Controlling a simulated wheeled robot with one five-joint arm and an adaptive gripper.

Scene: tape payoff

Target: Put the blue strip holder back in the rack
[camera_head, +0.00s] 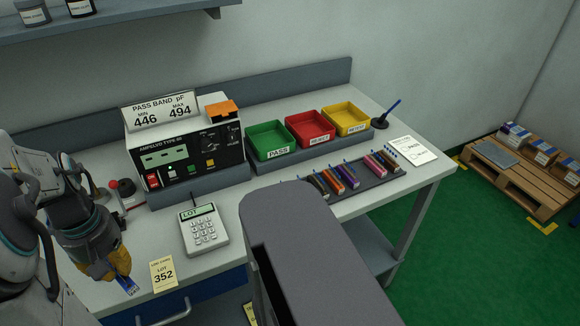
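My gripper (122,272), with yellow fingers, is at the lower left, by the front left edge of the bench. A small blue piece with a pale mark, which looks like the blue strip holder (130,287), shows at the fingertips, and the fingers appear shut on it. Most of it is hidden by the fingers. The rack (378,187) is a dark flat tray at the front right of the bench. Several holders stand in it, among them orange, purple (350,176) and pink (373,166) ones. The gripper is far left of the rack.
A keypad (205,230) and a LOT 352 card (163,272) lie right of the gripper. A tester (185,155) stands behind. Green (268,139), red (310,128) and yellow (346,118) bins stand behind the rack. A large grey block (320,255) covers the bench's front middle.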

